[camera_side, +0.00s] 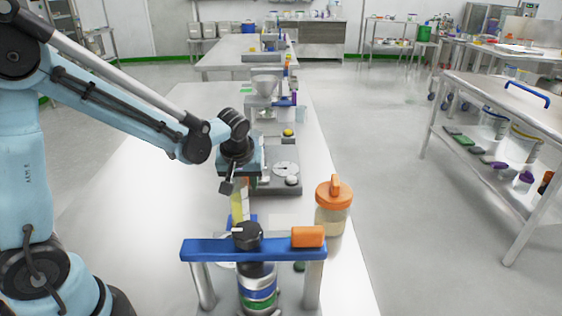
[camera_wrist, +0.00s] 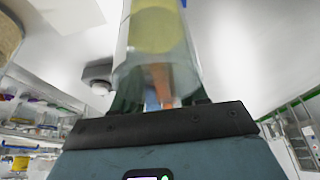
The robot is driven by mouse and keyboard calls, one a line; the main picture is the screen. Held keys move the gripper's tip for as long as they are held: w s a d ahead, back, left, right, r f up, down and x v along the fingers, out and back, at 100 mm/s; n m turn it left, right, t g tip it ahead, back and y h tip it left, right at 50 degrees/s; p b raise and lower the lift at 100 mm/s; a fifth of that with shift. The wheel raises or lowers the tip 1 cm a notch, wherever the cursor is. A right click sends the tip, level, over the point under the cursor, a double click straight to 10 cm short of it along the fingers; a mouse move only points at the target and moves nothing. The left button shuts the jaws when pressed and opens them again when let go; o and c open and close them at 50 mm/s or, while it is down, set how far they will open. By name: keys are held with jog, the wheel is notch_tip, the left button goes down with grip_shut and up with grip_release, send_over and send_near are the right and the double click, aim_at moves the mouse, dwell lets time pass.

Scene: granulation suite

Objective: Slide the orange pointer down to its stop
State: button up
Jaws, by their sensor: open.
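My gripper (camera_side: 238,185) points down over the bench, behind the blue-barred stand in the side view. In the wrist view the open gripper (camera_wrist: 160,92) has a finger on each side of a clear, tube-like column (camera_wrist: 155,62) with a yellow round area in it. A small orange piece (camera_wrist: 160,80), probably the pointer, shows between the fingers at the column's near end. Contact between it and the fingers cannot be made out. In the side view a yellow upright strip (camera_side: 237,208) stands just below my gripper. The pointer's stop cannot be made out.
The blue bar (camera_side: 215,249) on metal posts carries an orange block (camera_side: 307,236); a black-capped cylinder (camera_side: 247,237) stands by it. An orange-lidded jar (camera_side: 333,208) is to the right. A grey scale-like device (camera_side: 278,178) sits behind my gripper. The bench's left side is clear.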

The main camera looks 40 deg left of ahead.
jog(key=v, duration=1.2)
jog(key=s+d+f+m+t+h, duration=0.3)
jog(key=s+m+t, duration=0.1)
jog(key=s+m, duration=0.4)
jog(key=shift+m, duration=0.5)
